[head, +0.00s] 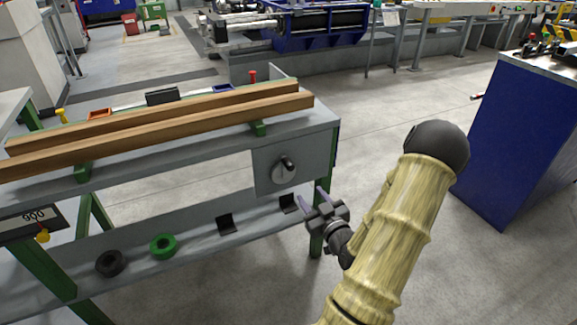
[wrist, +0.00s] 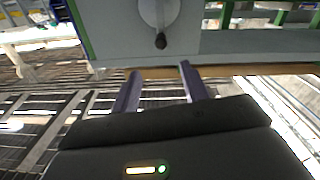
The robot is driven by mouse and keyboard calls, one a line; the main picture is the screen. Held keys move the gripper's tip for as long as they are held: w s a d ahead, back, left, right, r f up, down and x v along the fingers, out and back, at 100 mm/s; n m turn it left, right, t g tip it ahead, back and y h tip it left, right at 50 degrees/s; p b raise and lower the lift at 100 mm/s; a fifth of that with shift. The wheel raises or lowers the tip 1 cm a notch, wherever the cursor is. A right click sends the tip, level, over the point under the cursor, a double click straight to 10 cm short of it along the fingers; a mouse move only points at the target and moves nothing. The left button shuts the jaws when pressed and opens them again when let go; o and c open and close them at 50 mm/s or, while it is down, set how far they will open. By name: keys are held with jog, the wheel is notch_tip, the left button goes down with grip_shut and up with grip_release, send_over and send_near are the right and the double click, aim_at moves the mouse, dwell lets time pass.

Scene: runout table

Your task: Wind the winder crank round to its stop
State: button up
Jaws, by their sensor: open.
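The winder crank (head: 283,168) is a light round disc with a dark knob, mounted on the grey end panel (head: 265,182) of the runout table. In the wrist view the crank disc (wrist: 158,10) shows at the top, cut off by the picture edge, with its dark knob (wrist: 161,41) beyond my fingertips. My gripper (head: 314,206) is open and empty, in front of the table's right end, lower and to the right of the crank in the head view. In the wrist view the fingers (wrist: 159,70) point toward the knob, with a visible gap between.
Two wooden beams (head: 160,118) lie along the table top. A black ring (head: 110,263), a green ring (head: 163,246) and dark brackets (head: 229,225) are on the lower shelf. A blue cabinet (head: 520,135) stands at the right. Open floor (head: 400,115) lies between.

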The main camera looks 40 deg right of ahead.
aim_at(292, 169)
jog(key=b+x, duration=0.2)
jog(key=x, duration=1.4)
jog(key=shift+w, duration=0.2)
jog(key=shift+c, duration=0.3)
grip_shut()
